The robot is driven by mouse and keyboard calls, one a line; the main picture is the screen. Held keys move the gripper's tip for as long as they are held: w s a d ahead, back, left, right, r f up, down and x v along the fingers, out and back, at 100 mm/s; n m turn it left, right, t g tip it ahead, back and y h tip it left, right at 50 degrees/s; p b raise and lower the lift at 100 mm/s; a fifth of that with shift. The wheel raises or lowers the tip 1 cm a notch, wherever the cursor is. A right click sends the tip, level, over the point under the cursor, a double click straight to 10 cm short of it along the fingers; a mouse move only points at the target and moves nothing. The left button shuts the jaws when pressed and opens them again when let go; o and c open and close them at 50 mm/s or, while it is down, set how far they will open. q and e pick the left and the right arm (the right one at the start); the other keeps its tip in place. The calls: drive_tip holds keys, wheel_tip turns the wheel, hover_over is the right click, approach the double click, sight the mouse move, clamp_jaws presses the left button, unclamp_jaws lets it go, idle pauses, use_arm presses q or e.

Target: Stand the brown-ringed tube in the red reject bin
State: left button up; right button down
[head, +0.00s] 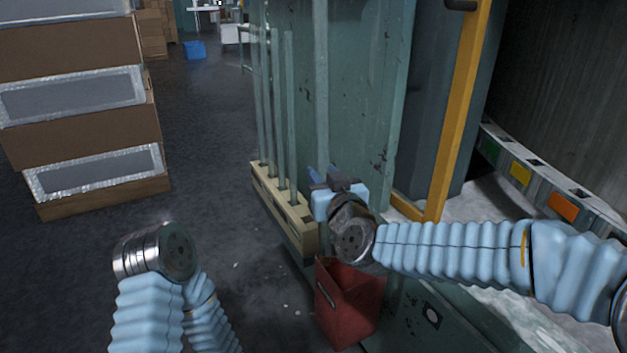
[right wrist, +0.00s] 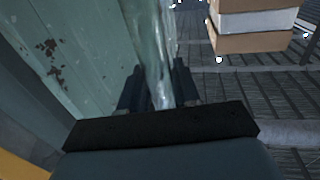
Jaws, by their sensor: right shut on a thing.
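My right gripper (head: 324,178) is shut on an upright glass tube (head: 321,80), which rises above it out of the top of the head view. In the right wrist view the tube (right wrist: 150,45) stands between the two dark fingers (right wrist: 157,88). I cannot make out a brown ring on it, and its lower end is hidden behind my gripper and arm. The red reject bin (head: 345,310) is below my right gripper, slightly to the right, partly covered by my wrist. My left arm shows at the lower left, but its gripper is not in view.
A pale wooden rack (head: 307,234) left of my right gripper holds several upright tubes (head: 290,110). A green panel (head: 365,100) and a yellow post (head: 458,110) stand close behind. Stacked cartons (head: 80,110) are at the left; the floor between is open.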

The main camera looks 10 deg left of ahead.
drive_tip(key=w+d+f+b, duration=0.2)
drive_tip(key=w+d+b, duration=0.1)
drive_tip(key=w+d, duration=0.3)
wheel_tip(320, 180, down, 20)
drive_tip(key=s+b, duration=0.1)
drive_tip(key=b, duration=1.4)
drive_tip(key=shift+d+f, duration=0.2)
drive_tip(key=shift+d, duration=0.2)
drive_tip(key=c, duration=0.7)
unclamp_jaws()
drive_tip(key=shift+c, duration=0.2)
drive_tip(key=shift+s, duration=0.1)
drive_tip(key=v, duration=1.3)
drive_tip(key=shift+s+d, duration=0.15)
drive_tip(key=shift+s, duration=0.2)
